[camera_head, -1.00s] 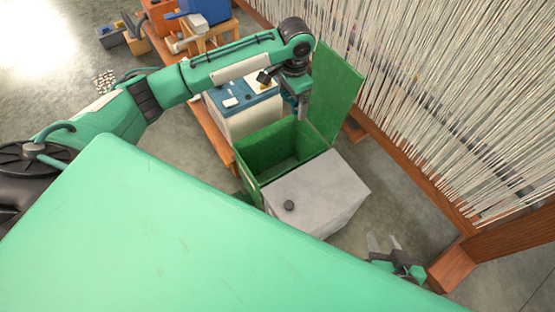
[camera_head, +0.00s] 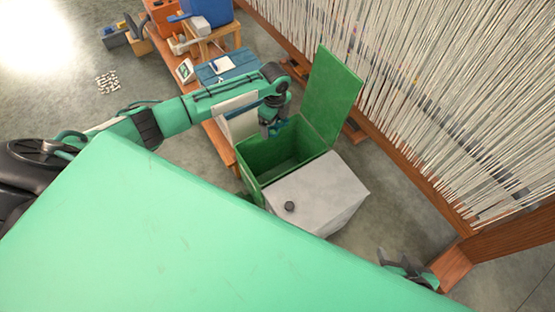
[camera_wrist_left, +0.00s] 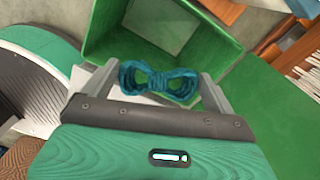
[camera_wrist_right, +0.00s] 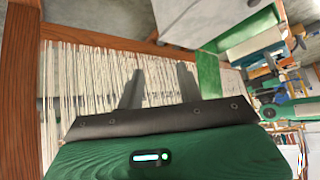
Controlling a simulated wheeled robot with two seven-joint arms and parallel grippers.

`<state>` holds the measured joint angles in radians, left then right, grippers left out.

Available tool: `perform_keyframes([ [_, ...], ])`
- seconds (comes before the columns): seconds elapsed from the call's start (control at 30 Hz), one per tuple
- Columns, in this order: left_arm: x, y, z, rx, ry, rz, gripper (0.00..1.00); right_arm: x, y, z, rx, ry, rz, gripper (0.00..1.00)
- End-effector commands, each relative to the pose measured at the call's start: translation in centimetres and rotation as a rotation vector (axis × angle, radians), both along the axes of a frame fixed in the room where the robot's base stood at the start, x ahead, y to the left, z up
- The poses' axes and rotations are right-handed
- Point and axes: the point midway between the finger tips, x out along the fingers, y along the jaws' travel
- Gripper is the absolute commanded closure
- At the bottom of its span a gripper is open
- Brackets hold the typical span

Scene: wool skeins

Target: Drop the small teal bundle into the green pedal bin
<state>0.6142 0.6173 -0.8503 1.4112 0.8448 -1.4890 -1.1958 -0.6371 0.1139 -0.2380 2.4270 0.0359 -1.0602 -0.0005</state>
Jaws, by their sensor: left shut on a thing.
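The small teal bundle (camera_wrist_left: 158,83) is a looped, tied skein held between the fingers of my left gripper (camera_head: 270,130). In the left wrist view it shows in front of the bin's opening. The green pedal bin (camera_head: 252,168) stands with its lid (camera_head: 333,95) raised; the bin also shows in the left wrist view (camera_wrist_left: 205,52). My left gripper is over the far-left part of the opening; its exact height above the rim is hard to tell. My right gripper (camera_head: 392,258) is empty with fingers apart, and shows in the right wrist view (camera_wrist_right: 158,85).
A grey-white box (camera_head: 320,195) with a dark knob stands against the bin's near side. A wooden bench (camera_head: 222,143) with a blue-topped box (camera_head: 228,66) lies to the left. The loom's white threads (camera_head: 420,90) rise at the right, near the lid.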

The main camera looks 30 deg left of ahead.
Motion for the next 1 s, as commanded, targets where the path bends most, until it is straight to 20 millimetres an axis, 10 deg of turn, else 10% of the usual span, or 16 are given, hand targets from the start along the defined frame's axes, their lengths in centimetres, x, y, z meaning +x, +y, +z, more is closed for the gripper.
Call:
perform_keyframes([
  [1.0, -0.1, 0.3, -3.8, 0.001, 0.0, -0.04, 0.31, 3.3, 5.9, 1.6, 0.246, -0.487, 0.028, 0.64],
])
